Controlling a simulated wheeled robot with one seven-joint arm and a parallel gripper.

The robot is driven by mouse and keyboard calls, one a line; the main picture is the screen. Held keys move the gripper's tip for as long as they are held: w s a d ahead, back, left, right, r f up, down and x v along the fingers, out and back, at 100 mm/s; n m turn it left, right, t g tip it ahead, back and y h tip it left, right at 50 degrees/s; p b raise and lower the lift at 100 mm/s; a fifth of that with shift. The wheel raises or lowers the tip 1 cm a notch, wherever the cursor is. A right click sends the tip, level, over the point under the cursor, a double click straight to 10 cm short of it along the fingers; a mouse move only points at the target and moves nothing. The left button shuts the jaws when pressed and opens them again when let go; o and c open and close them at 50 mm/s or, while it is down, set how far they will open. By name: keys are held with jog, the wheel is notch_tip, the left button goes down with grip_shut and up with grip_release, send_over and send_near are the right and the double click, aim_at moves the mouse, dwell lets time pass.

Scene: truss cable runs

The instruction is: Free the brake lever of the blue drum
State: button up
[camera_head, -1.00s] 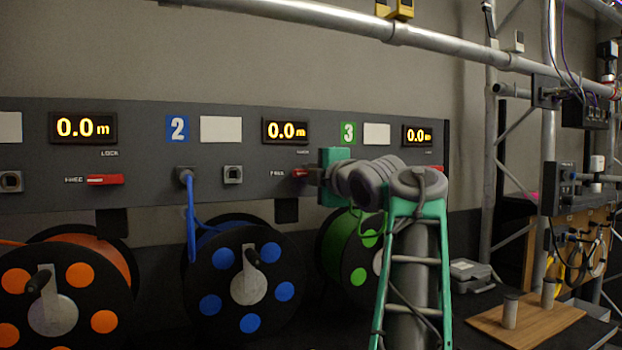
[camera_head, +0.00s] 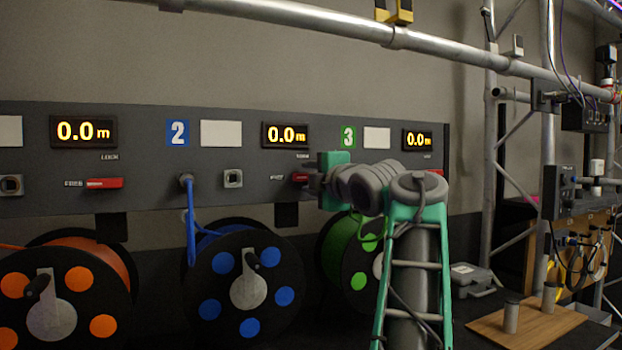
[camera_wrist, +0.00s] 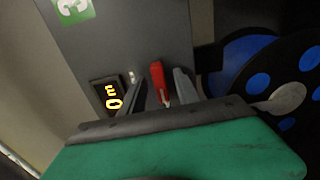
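The blue drum (camera_head: 210,285) sits under the panel marked 2, with blue cable running up from it. Its red brake lever (camera_head: 299,177) is on the panel below the middle display, partly hidden by my gripper (camera_head: 312,180). In the wrist view the red lever (camera_wrist: 158,82) stands between the two fingers of my gripper (camera_wrist: 159,90). The fingers are apart, one on each side, with a gap visible to the lever. The blue drum also shows at the right of the wrist view (camera_wrist: 243,82).
The grey panel (camera_head: 60,150) carries several displays reading 0.0 m. The orange drum's red lever (camera_head: 104,183) lies to the left. A green drum (camera_head: 345,255) is partly behind my arm. A metal truss pipe (camera_head: 450,45) runs overhead. A wooden board (camera_head: 540,325) lies at right.

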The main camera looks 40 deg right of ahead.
jog(key=v, duration=0.7)
jog(key=shift+s+a+b, duration=0.2)
jog(key=shift+s+b, duration=0.15)
jog(key=shift+s, duration=0.05)
jog(key=w+a+f+m+g+y+p, duration=0.2)
jog(key=w+a+f+m+g+p, duration=0.1)
jog(key=w+a+f+m+p, duration=0.4)
jog(key=w+a+f+m+g+y+p, duration=0.1)
jog(key=a+f+m+g+y+p, duration=0.15)
jog(key=a+f+p, duration=0.7)
jog(key=s+a+f+m+g+p, duration=0.4)
jog(key=s+a+f+g, duration=0.4)
jog(key=s+a+f, duration=0.9)
jog(key=shift+s+f+m+g, duration=0.35)
jog(key=shift+s+f+m, duration=0.15)
jog(key=shift+m, duration=0.15)
